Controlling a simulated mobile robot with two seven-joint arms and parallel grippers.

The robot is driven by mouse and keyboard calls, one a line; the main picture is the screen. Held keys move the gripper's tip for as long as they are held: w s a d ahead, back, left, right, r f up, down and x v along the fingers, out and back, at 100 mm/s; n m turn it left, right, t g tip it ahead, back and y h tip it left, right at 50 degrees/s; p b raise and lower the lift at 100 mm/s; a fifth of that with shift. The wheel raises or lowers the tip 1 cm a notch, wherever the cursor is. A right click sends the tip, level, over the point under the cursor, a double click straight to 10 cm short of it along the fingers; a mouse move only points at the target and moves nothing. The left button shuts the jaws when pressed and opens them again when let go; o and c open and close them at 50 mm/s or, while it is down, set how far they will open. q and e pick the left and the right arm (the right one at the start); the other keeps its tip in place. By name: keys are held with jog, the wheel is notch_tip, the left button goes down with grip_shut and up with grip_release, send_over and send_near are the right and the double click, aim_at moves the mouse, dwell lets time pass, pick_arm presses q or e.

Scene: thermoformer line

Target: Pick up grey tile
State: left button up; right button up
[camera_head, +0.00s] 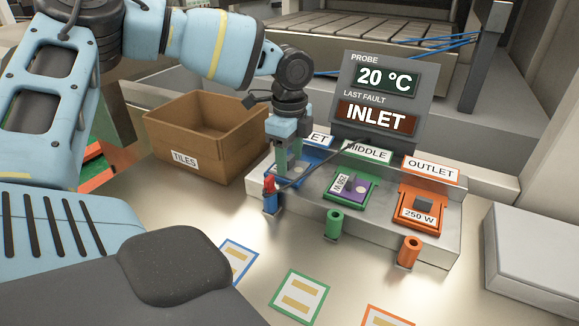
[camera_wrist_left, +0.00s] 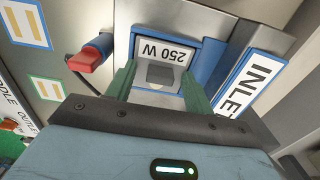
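A tile (camera_wrist_left: 174,72) with a "250 W" label and a dark grey raised block sits in the blue-framed inlet slot, seen in the left wrist view. My left gripper (camera_wrist_left: 160,86) is open above it, its two green fingers apart on either side of the grey block, with nothing visibly gripped. In the head view my left gripper (camera_head: 289,165) covers most of the inlet slot. Another "250 W" tile with a dark grey block (camera_head: 417,215) is in the orange outlet slot. My right gripper is not in view.
The middle slot holds a tile with a purple block (camera_head: 355,187). A red plug (camera_head: 269,187) with a black cable stands in front of the inlet. Green (camera_head: 333,223) and orange (camera_head: 408,251) posts stand beside it. A cardboard tiles box (camera_head: 205,135) is left. A display (camera_head: 385,98) rises behind.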

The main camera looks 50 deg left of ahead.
aim_at(290, 157)
pick_arm(q)
jog(key=c, duration=1)
jog(key=shift+r, duration=0.1)
notch_tip(290, 157, up, 10)
jog(key=shift+b, duration=0.3)
